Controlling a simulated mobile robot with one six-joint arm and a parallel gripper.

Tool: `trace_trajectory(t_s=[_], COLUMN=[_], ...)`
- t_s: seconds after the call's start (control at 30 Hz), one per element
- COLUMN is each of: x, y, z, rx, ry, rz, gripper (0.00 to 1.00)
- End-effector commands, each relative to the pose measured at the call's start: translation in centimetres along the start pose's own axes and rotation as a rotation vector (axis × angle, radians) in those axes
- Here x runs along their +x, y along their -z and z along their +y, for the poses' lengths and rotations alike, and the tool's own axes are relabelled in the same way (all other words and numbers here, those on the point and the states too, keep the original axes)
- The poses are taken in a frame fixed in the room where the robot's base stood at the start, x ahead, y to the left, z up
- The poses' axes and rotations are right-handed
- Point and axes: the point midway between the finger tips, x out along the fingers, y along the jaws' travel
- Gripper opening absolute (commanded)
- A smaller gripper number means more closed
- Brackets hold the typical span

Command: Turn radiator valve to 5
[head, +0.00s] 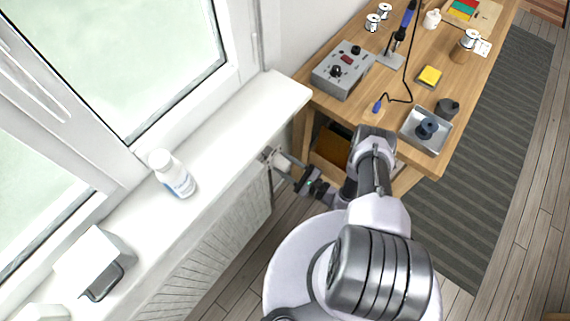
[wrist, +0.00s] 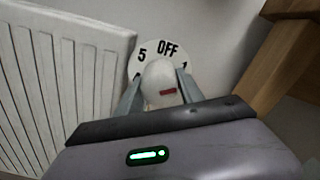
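In the head view my gripper (head: 297,176) is at the valve (head: 281,163), at the end of the radiator below the sill.
The white radiator (head: 225,225) runs along the wall to the left of the valve. The wooden workbench (head: 400,85) stands to the right, its leg (wrist: 275,65) close by. A white bottle (head: 172,174) stands on the window sill (head: 225,140).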

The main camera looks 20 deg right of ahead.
Motion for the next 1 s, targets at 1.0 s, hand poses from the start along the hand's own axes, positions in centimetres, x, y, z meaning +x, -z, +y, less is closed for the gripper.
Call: trace_trajectory(t_s=[1.0], x=[-0.02], y=[0.27], z=[0.30], rx=[0.591], ry=[-0.001], rz=[0.001], gripper=[0.04])
